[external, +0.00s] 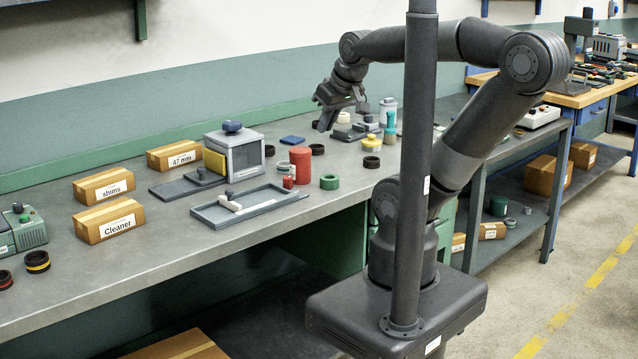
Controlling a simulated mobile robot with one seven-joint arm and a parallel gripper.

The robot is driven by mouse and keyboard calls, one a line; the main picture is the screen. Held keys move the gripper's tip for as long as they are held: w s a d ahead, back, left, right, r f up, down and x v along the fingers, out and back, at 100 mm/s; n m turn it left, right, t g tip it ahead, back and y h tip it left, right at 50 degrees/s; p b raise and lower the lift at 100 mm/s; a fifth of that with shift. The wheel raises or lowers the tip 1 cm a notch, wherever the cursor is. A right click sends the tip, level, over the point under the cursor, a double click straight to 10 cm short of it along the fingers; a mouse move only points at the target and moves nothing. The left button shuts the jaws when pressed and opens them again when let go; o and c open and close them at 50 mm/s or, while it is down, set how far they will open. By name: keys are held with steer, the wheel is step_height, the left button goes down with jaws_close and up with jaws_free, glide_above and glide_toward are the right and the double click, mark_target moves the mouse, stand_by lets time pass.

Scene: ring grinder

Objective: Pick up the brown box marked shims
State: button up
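The brown box marked shims (104,186) sits upright on the grey workbench (165,237) at the left, with its white label facing the camera. It stands just behind the brown box marked Cleaner (108,221). My gripper (322,118) is above the workbench near its back, well to the right of the shims box and apart from it. Its fingers point down and to the left, and I see no object between them. The fingers are small and dark here, so their opening is hard to make out.
A brown box marked 47 mm (174,155), a grey machine (235,152), a red cylinder (300,165) and a grey tray (249,205) stand between my gripper and the shims box. A green-grey device (24,230) is at the far left.

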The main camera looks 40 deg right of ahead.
steer(key=o, duration=2)
steer(key=w+a+r+n+g, duration=0.1)
steer(key=w+a+r+n, duration=0.2)
steer(key=w, duration=0.4)
steer(key=w+a+r+n, duration=0.2)
steer(key=w+a+r, duration=0.15)
steer(key=w, duration=0.35)
steer(key=n+g+y, duration=0.5)
steer(key=n+y, duration=0.1)
steer(key=n, duration=0.7)
glide_above(104, 177)
steer(key=d, duration=0.6)
step_height(104, 177, down, 17)
steer(key=shift+s+d+f, duration=0.1)
steer(key=shift+s, duration=0.05)
steer(key=shift+a+f+y, duration=0.25)
steer(key=shift+f+y, duration=0.05)
steer(key=shift+f, duration=0.15)
steer(key=x, duration=0.4)
steer(key=shift+a+f, duration=0.2)
steer(key=shift+f, duration=0.05)
steer(key=shift+a+x, duration=0.15)
steer(key=shift+x, duration=1.25)
steer(key=shift+a+x, duration=0.15)
steer(key=shift+x, duration=1.25)
